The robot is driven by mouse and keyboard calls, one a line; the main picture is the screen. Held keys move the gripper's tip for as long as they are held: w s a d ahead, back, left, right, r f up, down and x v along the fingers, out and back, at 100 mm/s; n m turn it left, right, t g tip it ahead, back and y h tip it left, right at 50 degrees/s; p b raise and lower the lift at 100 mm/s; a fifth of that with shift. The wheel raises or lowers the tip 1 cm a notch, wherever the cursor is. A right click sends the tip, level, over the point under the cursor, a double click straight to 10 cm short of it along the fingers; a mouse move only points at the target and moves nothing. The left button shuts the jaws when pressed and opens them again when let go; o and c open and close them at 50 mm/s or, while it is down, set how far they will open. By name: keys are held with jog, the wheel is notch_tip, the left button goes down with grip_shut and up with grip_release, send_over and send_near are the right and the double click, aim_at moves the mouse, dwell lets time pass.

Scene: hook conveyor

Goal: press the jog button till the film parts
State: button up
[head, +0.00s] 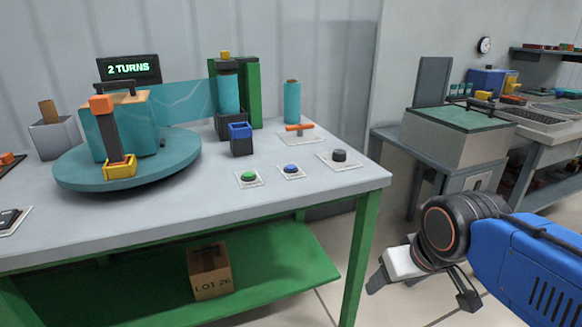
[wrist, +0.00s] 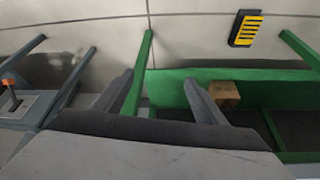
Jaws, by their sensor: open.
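A green button (head: 248,176) and a blue button (head: 291,168) sit on small white plates near the table's front right; I cannot read which is the jog button. A teal film (head: 185,100) stretches unbroken from the wrapped load (head: 140,125) on the round turntable (head: 100,180) to the film roll (head: 228,95) in a green stand. A display (head: 128,69) reads "2 TURNS". My gripper (head: 422,290) is open and empty, low beyond the table's right end and apart from the buttons. Its spread fingers show in the wrist view (wrist: 160,95).
A black knob (head: 339,156) and an orange-handled lever (head: 300,128) stand right of the buttons. A blue-topped block (head: 240,139) and a spare teal roll (head: 292,103) stand behind. A box marked "LOT 26" (head: 209,272) is on the green lower shelf (head: 275,260).

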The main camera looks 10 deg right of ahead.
grip_shut()
dwell(1.4)
